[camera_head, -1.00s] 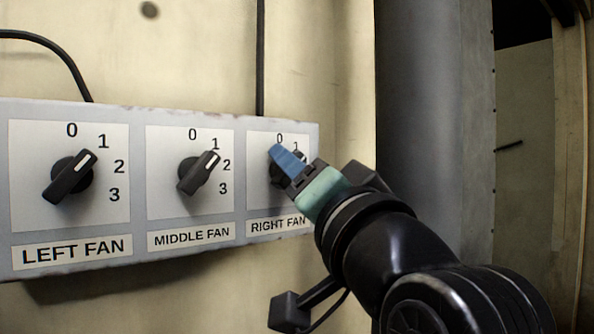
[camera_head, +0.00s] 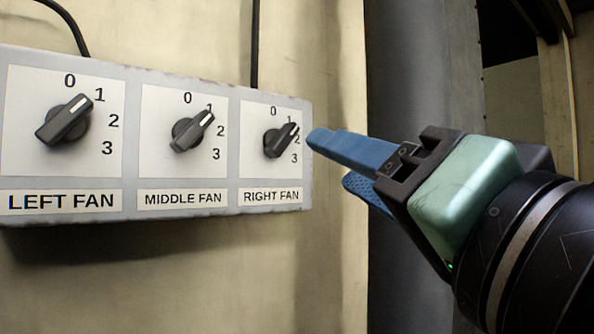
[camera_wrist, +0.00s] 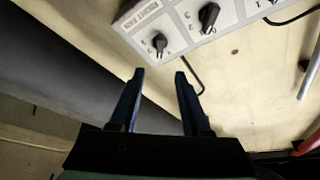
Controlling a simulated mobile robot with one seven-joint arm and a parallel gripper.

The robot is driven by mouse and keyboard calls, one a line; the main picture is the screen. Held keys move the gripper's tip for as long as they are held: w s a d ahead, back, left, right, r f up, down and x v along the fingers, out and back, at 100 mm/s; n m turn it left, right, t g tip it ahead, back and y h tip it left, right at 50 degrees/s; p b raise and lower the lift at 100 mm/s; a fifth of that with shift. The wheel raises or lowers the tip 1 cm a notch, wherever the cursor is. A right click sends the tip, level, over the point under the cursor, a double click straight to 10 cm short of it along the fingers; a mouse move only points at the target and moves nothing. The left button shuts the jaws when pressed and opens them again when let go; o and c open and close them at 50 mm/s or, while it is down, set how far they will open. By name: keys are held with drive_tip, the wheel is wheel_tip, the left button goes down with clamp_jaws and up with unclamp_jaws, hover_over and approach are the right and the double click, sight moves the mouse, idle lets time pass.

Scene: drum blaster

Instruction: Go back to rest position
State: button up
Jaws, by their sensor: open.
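My gripper (camera_head: 335,165) is open and empty, with blue fingers, just right of the fan switch panel (camera_head: 220,100) in the head view. Its fingers are apart in the wrist view (camera_wrist: 158,75), with nothing between them. The right fan knob (camera_head: 281,140) is black and points up-right, near 1; my gripper is clear of it. The middle fan knob (camera_head: 192,132) and the left fan knob (camera_head: 64,119) also point up-right, near 1. The right fan knob shows beyond the fingertips in the wrist view (camera_wrist: 160,42).
The panel is on a beige wall (camera_head: 180,270), with black cables (camera_head: 255,45) running up from it. A grey column (camera_head: 420,60) stands right of the panel, behind my gripper. The wall below the panel is clear.

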idle(0.3)
drive_tip(key=s+a+f+n+t+h+b, duration=0.2)
drive_tip(key=a+f+n+t+h+b, duration=0.2)
drive_tip(key=f+t+h, duration=0.2)
drive_tip(key=shift+s+a+f+t+h+b, duration=0.2)
drive_tip(key=shift+s+a+t+h+b, duration=0.15)
drive_tip(key=shift+t+h, duration=0.35)
drive_tip(key=shift+s+d, duration=0.1)
idle(0.3)
